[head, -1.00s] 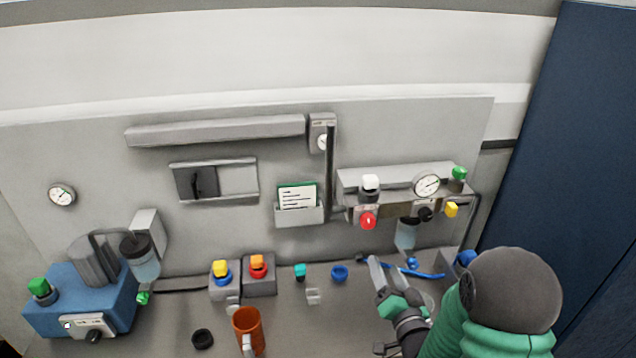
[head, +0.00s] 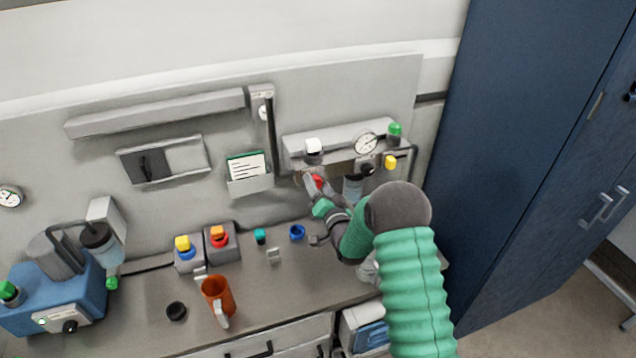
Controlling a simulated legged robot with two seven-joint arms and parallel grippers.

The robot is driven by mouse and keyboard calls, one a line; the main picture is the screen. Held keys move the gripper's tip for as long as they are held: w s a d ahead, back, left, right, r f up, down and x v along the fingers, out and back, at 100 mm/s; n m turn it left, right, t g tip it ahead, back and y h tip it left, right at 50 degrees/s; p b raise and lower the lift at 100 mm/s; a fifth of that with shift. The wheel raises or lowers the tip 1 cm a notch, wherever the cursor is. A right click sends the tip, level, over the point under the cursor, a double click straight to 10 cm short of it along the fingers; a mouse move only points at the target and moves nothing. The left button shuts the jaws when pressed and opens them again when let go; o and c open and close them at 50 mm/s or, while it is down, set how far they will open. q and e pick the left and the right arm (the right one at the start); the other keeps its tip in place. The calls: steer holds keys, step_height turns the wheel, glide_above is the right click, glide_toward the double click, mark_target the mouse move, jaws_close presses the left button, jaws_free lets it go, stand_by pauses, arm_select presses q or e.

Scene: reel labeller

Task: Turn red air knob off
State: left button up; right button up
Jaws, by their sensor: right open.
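The red air knob (head: 317,182) sits on the underside front of the grey air unit (head: 335,139) on the back panel. My right gripper (head: 312,186) is up at the red knob, with its fingers close around or beside it. The gripper is open; whether a finger touches the knob cannot be told. The fingers and green hand part cover some of the knob. My left gripper is not in view.
A dial gauge (head: 365,144), black knob (head: 367,168) and yellow knob (head: 390,161) are right of the red knob. A blue cabinet (head: 530,150) bounds the right side.

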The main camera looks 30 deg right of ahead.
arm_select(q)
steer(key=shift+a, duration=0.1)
arm_select(e)
steer(key=shift+a, duration=0.15)
steer(key=shift+w+a+f, duration=0.15)
steer(key=shift+w, duration=0.1)
steer(key=c, duration=0.4)
jaws_close()
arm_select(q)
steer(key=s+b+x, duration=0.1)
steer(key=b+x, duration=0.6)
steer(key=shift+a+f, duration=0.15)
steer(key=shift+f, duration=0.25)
arm_select(e)
steer(key=n, duration=0.6)
steer(key=shift+d, duration=0.25)
steer(key=shift+r, duration=0.2)
